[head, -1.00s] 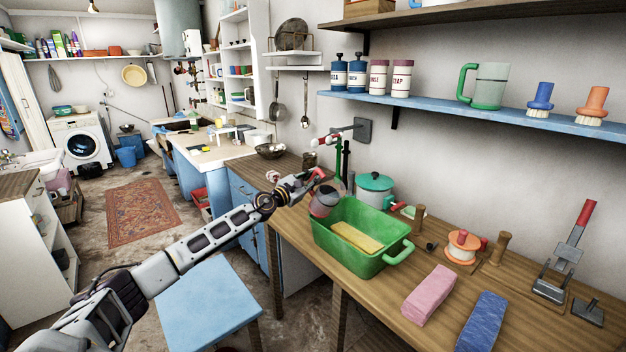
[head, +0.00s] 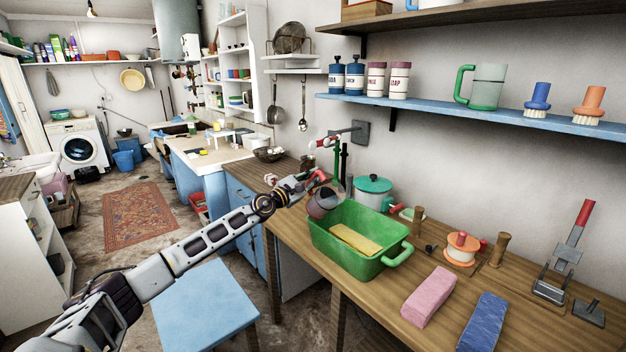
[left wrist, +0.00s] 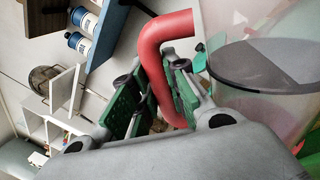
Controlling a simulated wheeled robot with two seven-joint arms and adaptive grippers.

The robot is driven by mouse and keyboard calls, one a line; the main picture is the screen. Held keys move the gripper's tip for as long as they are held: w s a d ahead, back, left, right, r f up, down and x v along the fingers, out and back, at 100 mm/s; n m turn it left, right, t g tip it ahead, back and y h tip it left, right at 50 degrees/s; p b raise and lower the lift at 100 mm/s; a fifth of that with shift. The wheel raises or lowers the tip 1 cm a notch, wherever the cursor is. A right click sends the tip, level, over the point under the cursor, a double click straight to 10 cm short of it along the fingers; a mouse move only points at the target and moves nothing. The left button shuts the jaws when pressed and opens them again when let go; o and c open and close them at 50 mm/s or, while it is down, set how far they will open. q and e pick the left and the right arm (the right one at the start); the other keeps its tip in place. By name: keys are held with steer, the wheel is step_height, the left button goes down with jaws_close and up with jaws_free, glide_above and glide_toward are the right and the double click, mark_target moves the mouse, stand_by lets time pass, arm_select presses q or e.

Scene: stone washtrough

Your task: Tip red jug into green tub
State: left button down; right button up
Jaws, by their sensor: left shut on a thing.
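The red jug (head: 321,205) has a see-through body, a red handle and dark contents. It is held at the left end of the green tub (head: 338,257), by its rim, and looks tilted toward the tub. My left gripper (head: 314,179) is shut on the jug's handle. In the left wrist view the green finger pads close around the red handle (left wrist: 165,45), and the clear jug body (left wrist: 265,75) with a dark level inside fills the right side. A yellow block (head: 356,238) lies in the tub. I cannot see any stream. My right gripper is out of view.
A wall tap (head: 340,133) is above the jug. A pink block (head: 428,296), a blue block (head: 481,322) and an orange spool (head: 461,249) lie to the right. A blue stool (head: 205,305) stands in front.

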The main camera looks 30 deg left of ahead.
arm_select(q)
steer(key=shift+r, duration=0.15)
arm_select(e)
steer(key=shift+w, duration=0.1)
arm_select(q)
steer(key=shift+s+d+r+m+b, duration=0.1)
steer(key=shift+s+d+m+b, duration=0.1)
steer(key=shift+d+m+b, duration=0.3)
steer(key=shift+m, duration=0.3)
steer(key=shift+s+d+r+m+h, duration=0.1)
steer(key=shift+d+r+m+h, duration=0.05)
steer(key=shift+m+h, duration=0.2)
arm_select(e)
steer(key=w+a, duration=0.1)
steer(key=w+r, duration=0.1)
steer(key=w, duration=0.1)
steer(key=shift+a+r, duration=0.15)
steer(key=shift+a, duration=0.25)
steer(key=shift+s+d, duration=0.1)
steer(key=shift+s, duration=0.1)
